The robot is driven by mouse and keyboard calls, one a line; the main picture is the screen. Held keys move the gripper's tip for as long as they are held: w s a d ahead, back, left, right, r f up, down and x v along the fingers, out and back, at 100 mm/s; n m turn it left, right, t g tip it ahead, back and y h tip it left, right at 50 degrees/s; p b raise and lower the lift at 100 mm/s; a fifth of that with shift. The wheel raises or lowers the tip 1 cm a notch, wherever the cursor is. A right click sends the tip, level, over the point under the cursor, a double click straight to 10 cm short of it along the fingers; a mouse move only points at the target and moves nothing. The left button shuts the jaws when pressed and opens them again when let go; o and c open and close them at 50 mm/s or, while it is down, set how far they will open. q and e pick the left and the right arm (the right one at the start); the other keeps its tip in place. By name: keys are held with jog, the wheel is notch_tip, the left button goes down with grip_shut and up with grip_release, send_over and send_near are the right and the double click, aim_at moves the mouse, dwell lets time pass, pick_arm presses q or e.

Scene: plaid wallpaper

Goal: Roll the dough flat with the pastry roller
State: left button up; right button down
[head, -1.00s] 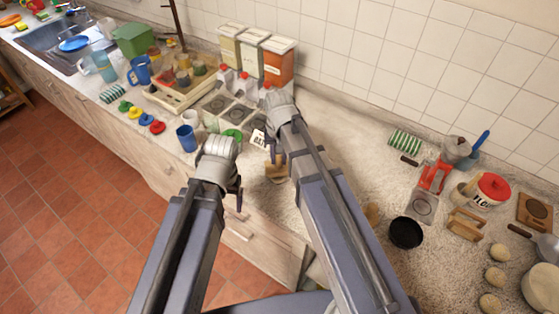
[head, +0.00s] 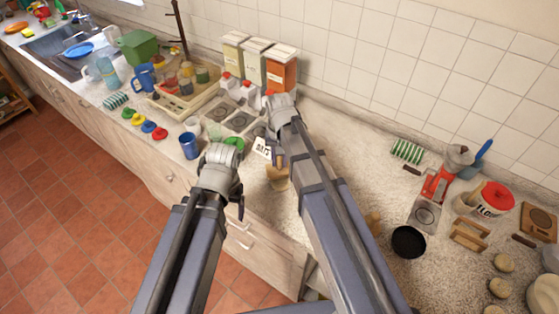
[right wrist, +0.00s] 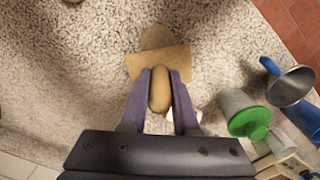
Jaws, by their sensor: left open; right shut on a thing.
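My right gripper (head: 278,157) is shut on the tan handle of the pastry roller (right wrist: 158,63), low over the counter. The roller's wide wooden barrel lies crosswise just beyond the fingertips in the right wrist view. A tan rounded piece of dough (right wrist: 157,38) shows past the barrel, partly covered by it; whether they touch is hard to tell. In the head view the roller (head: 277,172) is small and partly hidden by my right gripper. My left gripper (head: 240,206) is open and empty, in front of the counter's front edge and left of the roller.
Canisters (head: 281,68) line the wall. A black pan (head: 408,241) and several pale round pieces (head: 504,263) lie to the right.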

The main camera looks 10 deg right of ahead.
jog(key=shift+s+f, duration=0.25)
jog(key=shift+s, duration=1)
jog(key=shift+s+r, duration=0.1)
jog(key=shift+s, duration=1.05)
jog(key=shift+w, duration=0.2)
